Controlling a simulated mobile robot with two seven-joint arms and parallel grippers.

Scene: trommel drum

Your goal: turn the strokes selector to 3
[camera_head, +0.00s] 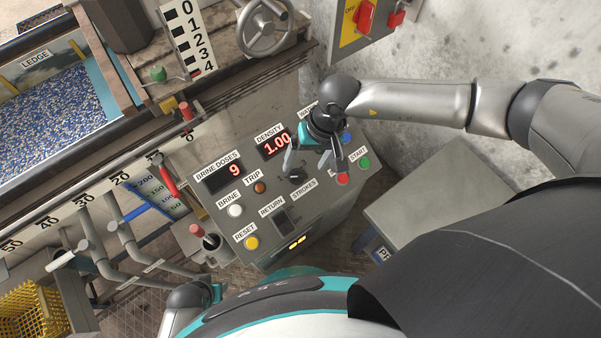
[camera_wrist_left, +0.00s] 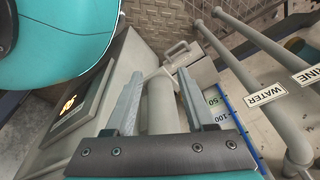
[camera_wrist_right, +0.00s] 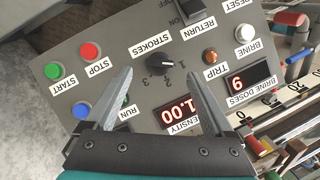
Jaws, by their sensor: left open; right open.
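The strokes selector (camera_wrist_right: 160,62) is a black round knob on the grey control panel, beside the STROKES label, with small numbers around one side. It also shows in the head view (camera_head: 296,176). I cannot tell for certain which number its pointer marks. My right gripper (camera_head: 306,161) is open above the panel; in the right wrist view its fingertips (camera_wrist_right: 158,69) appear either side of the knob, apart from it. My left gripper (camera_wrist_left: 160,75) is open, with a light grey cylindrical part showing between its fingers; I cannot tell whether they touch.
Around the knob are the red stop button (camera_wrist_right: 90,52), green start button (camera_wrist_right: 54,71), blue button (camera_wrist_right: 81,110), return switch (camera_wrist_right: 189,11) and trip lamp (camera_wrist_right: 210,56). Grey pipes labelled WATER and BRINE (camera_wrist_left: 262,45) lie near my left gripper. A grey box (camera_head: 430,190) stands right of the panel.

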